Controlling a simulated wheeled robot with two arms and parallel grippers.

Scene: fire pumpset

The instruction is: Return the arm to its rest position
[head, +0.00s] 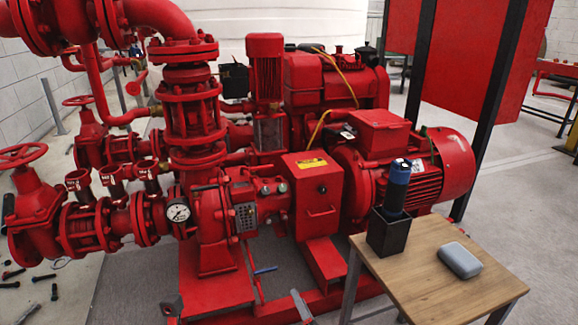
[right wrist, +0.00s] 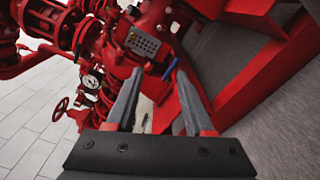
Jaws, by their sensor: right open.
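My right gripper (head: 237,308) shows only its grey fingertips at the bottom edge of the head view, in front of the red pumpset (head: 213,215). The right wrist view shows its two fingers (right wrist: 158,75) apart, with nothing gripped between them. The blue lever (head: 265,270) on the pumpset is a little above the fingertips in the head view; it also shows close to the right finger in the wrist view (right wrist: 170,68). Whether they touch cannot be told. My left gripper is not in view.
A wooden table (head: 430,290) stands at the right with a black holder (head: 387,232), a blue-topped cylinder (head: 398,185) in it and a grey case (head: 460,260). Red pipes and a handwheel (head: 22,155) fill the left. Small dark parts (head: 44,277) lie on the left floor.

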